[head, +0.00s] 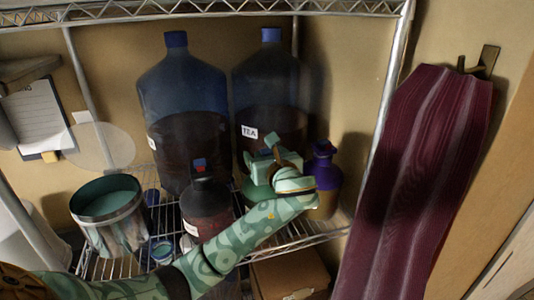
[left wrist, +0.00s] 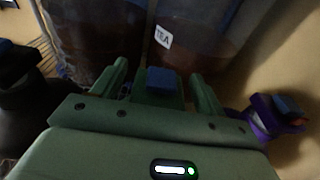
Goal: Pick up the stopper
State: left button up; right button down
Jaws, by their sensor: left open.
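My left gripper (head: 262,157) is over the middle of the wire shelf, in front of the right-hand big bottle. In the left wrist view its two fingers (left wrist: 160,76) stand apart, with a small blue block (left wrist: 162,82) between them. This looks like a stopper, with gaps on both sides. A green vessel (head: 257,193) is partly hidden below the gripper. Another blue and red stopper (head: 199,165) sits on a dark bottle (head: 205,208) to the left. The purple-necked bottle (head: 323,172) also bears a stopper (left wrist: 289,107). I cannot tell which stopper the task means. My right gripper is out of view.
Two big dark bottles stand behind, the left one (head: 183,100) and one labelled TEA (head: 268,90). A teal bucket (head: 113,222) is at the shelf's left, with a small blue-lidded jar (head: 162,250) nearby. A maroon cloth (head: 420,170) hangs at right.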

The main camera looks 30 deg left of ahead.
pick_arm(q)
jog(key=shift+w+a+f, duration=0.15)
jog(key=shift+w+a, duration=0.15)
jog(key=shift+a, duration=0.25)
jog(key=shift+s+d, duration=0.1)
jog(key=shift+c, duration=0.6)
jog(key=c, duration=1)
jog(key=shift+o, duration=0.2)
